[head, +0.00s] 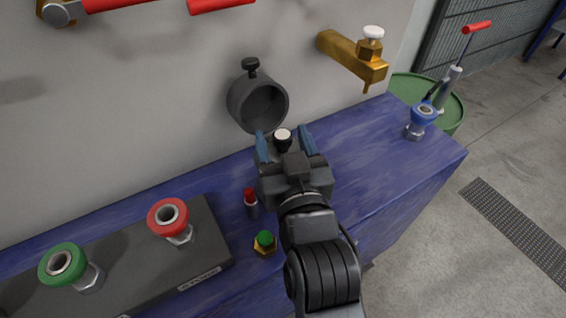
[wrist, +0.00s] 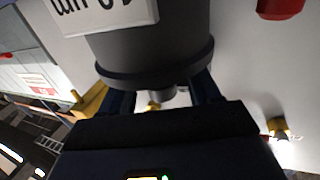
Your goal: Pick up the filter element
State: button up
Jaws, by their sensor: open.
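In the head view a dark knob with a pale top (head: 283,138) shows between my fingertips. My gripper is open, with one blue finger on each side of the stub. Contact cannot be told.
A grey open cup with a black knob (head: 240,106) is on the wall beyond my gripper. A brass valve (head: 345,50) juts out to its right. A red-capped item (head: 251,203) and a green-topped brass fitting (head: 265,243) stand close left.

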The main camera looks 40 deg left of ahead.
jog(key=shift+a, duration=0.1)
grip_shut()
dwell(0.6)
